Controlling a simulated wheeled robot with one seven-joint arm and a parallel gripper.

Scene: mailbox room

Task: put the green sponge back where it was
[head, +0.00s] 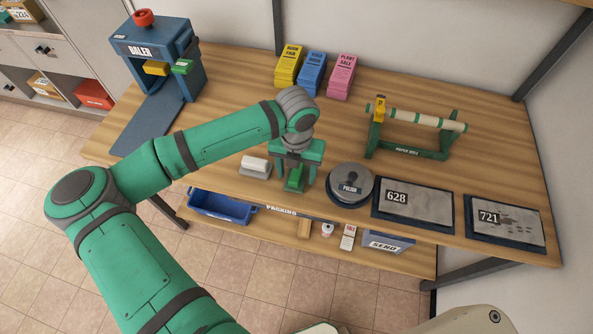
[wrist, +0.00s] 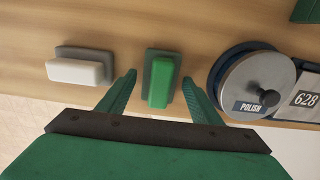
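The green sponge (head: 295,179) is a small block near the front edge of the table, between a white block and the round tin. In the wrist view the sponge (wrist: 161,84) sits on a dark grey base (wrist: 149,72). My gripper (head: 297,166) is over it, pointing down. In the wrist view my gripper (wrist: 158,80) is open, with one finger on each side of the sponge and a visible gap on both sides. The sponge's underside is hidden.
A white block (head: 255,163) on a grey base stands left of the sponge. The round POLISH tin (head: 350,186) is close on the right, then plates 628 (head: 415,208) and 721 (head: 506,227). A paper roll stand (head: 410,145) and the baler (head: 150,55) stand farther back.

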